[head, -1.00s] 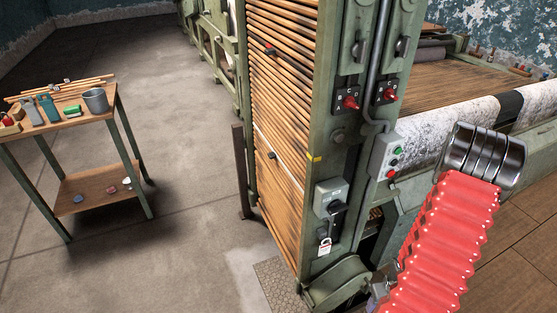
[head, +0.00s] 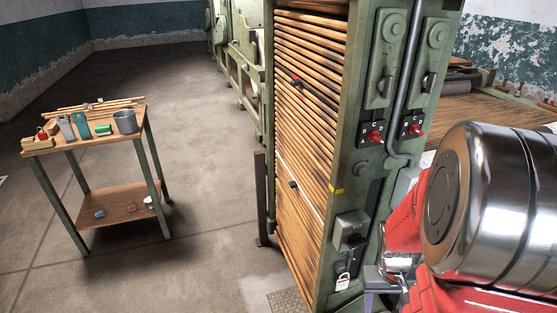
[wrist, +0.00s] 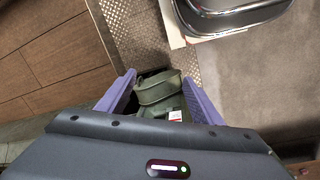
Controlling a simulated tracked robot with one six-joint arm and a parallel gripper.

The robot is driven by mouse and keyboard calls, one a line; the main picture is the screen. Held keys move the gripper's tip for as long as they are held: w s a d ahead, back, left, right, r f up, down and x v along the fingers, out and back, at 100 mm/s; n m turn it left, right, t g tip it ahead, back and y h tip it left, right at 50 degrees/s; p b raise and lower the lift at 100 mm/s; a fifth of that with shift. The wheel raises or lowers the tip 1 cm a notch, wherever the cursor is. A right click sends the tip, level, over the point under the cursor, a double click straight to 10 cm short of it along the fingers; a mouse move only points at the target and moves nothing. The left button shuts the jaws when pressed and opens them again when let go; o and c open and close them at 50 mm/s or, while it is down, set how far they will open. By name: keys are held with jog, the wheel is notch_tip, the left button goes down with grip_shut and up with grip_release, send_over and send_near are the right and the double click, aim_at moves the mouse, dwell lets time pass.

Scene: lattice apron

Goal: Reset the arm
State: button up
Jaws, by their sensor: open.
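My arm, in a red ribbed sleeve with a polished metal joint, fills the lower right of the head view. My gripper (wrist: 160,76) shows in the wrist view with two purple fingers spread apart and nothing held between them. Beyond the gap is a green machine part (wrist: 158,88), with a small white and red item (wrist: 175,115) below it. In the head view a little purple shows low beside the machine post; the rest of the gripper is hidden or cut off.
A green machine with a wooden slat lattice (head: 305,130) stands close ahead. Its post carries red selector knobs (head: 375,136), a grey switch (head: 351,230) and a padlock (head: 343,282). A small tool table (head: 75,147) with a bucket (head: 125,121) stands left. Concrete floor (head: 205,170) lies clear between.

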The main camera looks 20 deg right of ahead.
jog(key=w+a+r+n+t+y, duration=0.1)
jog(key=a+r+n+t, duration=0.4)
jog(key=a+r, duration=1.8)
jog(key=shift+w+a+r+t, duration=0.15)
jog(key=shift+w+r+t, duration=0.15)
jog(key=shift+t, duration=0.4)
jog(key=shift+f, duration=0.1)
dwell(3.5)
